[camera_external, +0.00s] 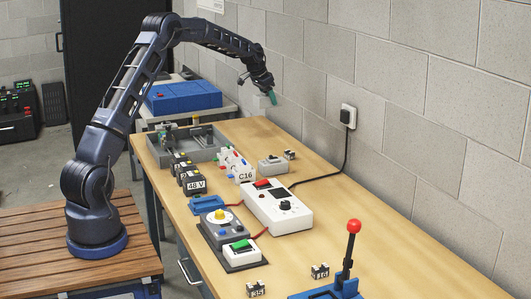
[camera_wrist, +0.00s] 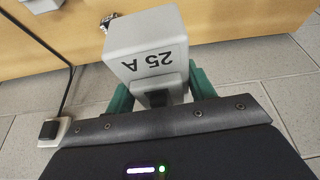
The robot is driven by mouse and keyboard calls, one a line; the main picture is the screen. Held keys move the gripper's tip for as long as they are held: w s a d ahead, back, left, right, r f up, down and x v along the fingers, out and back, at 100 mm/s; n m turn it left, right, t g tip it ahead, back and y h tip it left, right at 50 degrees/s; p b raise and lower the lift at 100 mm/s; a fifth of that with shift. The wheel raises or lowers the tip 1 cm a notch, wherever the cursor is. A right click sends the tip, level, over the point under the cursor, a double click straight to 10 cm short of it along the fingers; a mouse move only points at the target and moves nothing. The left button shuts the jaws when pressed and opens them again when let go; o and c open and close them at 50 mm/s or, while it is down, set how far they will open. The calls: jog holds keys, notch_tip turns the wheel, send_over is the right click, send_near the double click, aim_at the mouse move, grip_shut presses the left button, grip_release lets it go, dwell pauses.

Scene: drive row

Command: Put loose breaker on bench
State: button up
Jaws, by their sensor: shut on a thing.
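A light grey breaker (camera_wrist: 148,45) marked "25 A", with a black switch, is in my gripper (camera_wrist: 160,92). Both green fingers are against its sides in the wrist view, where the lettering is upside down. In the external view my gripper (camera_external: 270,97) holds the breaker (camera_external: 261,102) in the air at the bench's far end, near the wall. The wooden bench (camera_external: 400,252) runs toward the front right. The exact height above the bench is hard to tell.
White C16 breakers (camera_external: 238,163), black 48 V modules (camera_external: 193,184), a grey tray (camera_external: 187,146) and a white control box (camera_external: 278,207) occupy the bench's middle. A red-knobbed lever (camera_external: 354,227) stands in front. A blue case (camera_external: 183,96) sits behind. The bench's far right strip is largely clear.

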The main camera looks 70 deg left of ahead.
jog(key=s+d+m+h, duration=0.15)
jog(key=d+m, duration=0.35)
jog(key=d, duration=3.9)
jog(key=shift+h, duration=0.35)
jog(key=f, duration=1.9)
jog(key=shift+w+a+f, duration=0.1)
jog(key=shift+w+f, duration=0.2)
jog(key=shift+f, duration=0.05)
jog(key=shift+f, duration=0.15)
jog(key=o, duration=1)
jog(key=shift+o, duration=1)
